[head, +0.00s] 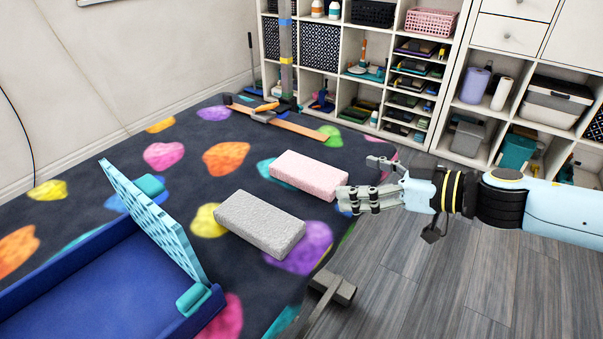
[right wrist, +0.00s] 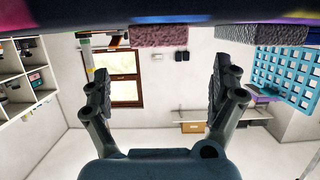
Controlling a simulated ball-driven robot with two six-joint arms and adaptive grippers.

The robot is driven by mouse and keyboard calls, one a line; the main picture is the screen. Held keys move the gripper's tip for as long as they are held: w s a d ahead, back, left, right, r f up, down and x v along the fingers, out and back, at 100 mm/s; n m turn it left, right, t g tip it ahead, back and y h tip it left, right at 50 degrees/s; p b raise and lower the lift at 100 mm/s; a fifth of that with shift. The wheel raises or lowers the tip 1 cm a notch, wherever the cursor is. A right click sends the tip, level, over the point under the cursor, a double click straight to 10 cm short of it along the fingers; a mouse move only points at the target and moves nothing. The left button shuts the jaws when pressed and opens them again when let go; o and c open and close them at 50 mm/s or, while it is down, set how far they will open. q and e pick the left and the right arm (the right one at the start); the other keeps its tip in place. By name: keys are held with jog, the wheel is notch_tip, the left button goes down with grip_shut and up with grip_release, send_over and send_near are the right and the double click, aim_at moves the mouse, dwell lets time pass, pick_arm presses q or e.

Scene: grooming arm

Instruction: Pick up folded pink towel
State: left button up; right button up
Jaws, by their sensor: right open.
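The folded pink towel (head: 308,174) lies flat on the dark patterned mat (head: 222,109), a little right of the middle in the head view. It also shows at the top of the right wrist view (right wrist: 165,36), where the picture is upside down. My right gripper (head: 357,180) is just right of the towel's right end, fingers apart and pointing toward it. Nothing is between the fingers in the right wrist view (right wrist: 160,88). The near finger appears close to the towel's near right corner; I cannot tell if it touches. My left gripper is not in view.
A folded grey towel (head: 260,222) lies in front of the pink one. A blue bin (head: 95,275) with a light-blue lattice panel (head: 155,225) stands at the left. Shelves (head: 390,60) line the back wall. Grey floor (head: 430,270) is clear at the front right.

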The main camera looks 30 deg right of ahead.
aim_at(310, 170)
jog(key=x, duration=0.3)
jog(key=shift+w, duration=0.2)
jog(key=shift+p+x, duration=0.3)
jog(key=shift+x, duration=0.65)
jog(key=x, duration=0.4)
jog(key=shift+w+a+b, duration=0.3)
jog(key=shift+w+b, duration=0.05)
jog(key=shift+r, duration=0.1)
jog(key=shift+c, duration=0.9)
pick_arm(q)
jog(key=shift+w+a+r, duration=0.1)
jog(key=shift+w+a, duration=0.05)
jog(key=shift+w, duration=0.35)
pick_arm(e)
jog(key=c, duration=1.1)
